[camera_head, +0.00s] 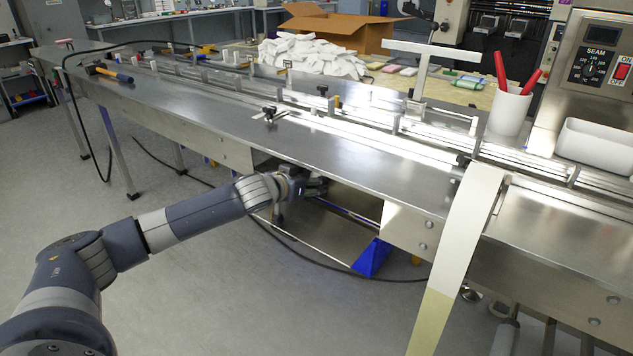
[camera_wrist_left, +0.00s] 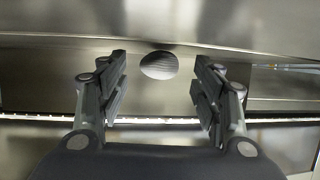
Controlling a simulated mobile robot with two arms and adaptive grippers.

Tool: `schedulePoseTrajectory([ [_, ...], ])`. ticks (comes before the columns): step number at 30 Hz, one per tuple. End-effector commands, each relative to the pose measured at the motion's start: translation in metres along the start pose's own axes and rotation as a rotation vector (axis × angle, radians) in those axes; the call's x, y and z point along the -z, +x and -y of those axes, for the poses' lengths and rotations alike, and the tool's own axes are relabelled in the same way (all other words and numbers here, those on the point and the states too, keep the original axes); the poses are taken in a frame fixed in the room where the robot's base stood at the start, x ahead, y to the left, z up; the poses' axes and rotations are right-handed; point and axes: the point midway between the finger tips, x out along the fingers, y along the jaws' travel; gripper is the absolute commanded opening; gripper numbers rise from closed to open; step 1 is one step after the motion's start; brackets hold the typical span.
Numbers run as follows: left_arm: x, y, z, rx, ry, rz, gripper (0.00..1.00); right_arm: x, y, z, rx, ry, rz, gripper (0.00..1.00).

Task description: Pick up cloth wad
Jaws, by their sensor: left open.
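The cloth wad (camera_wrist_left: 159,66) appears in the left wrist view as a small rounded grey lump with fine stripes. It lies in shade on a metal surface, just beyond and between the fingertips. My left gripper (camera_wrist_left: 160,75) is open, with one finger on each side of the wad's line, and nothing is held. In the head view my left gripper (camera_head: 318,187) reaches into the opening under the front edge of the steel machine (camera_head: 300,150). The wad is hidden there in the head view. My right gripper is not in view.
The steel deck overhangs my left gripper. A blue bracket (camera_head: 372,257) and a black cable (camera_head: 300,240) are below it. A pale film strip (camera_head: 462,235) hangs over the front edge to the right. A hammer (camera_head: 108,73) lies far left on the deck; a white pile (camera_head: 303,53) is behind.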

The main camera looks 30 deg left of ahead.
Motion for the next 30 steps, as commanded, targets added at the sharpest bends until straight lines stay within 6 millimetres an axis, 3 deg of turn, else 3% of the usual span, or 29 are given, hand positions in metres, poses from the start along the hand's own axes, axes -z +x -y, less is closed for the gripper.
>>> schedulePoseTrajectory([
  [11, 0.0004, 0.0088, -0.0001, 0.0, 0.0, 0.0, 0.6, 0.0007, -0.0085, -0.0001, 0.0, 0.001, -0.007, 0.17],
  [12, 0.0004, 0.0087, -0.0001, 0.0, 0.0, 0.0, 0.51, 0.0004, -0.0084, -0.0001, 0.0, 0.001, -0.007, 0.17],
  [17, 0.0003, 0.0086, -0.0001, 0.0, 0.0, 0.0, 0.27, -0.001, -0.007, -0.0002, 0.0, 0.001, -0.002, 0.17],
  [30, 0.0007, 0.0083, 0.0, 0.0, 0.0, 0.0, 0.27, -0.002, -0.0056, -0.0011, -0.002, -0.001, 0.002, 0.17],
])
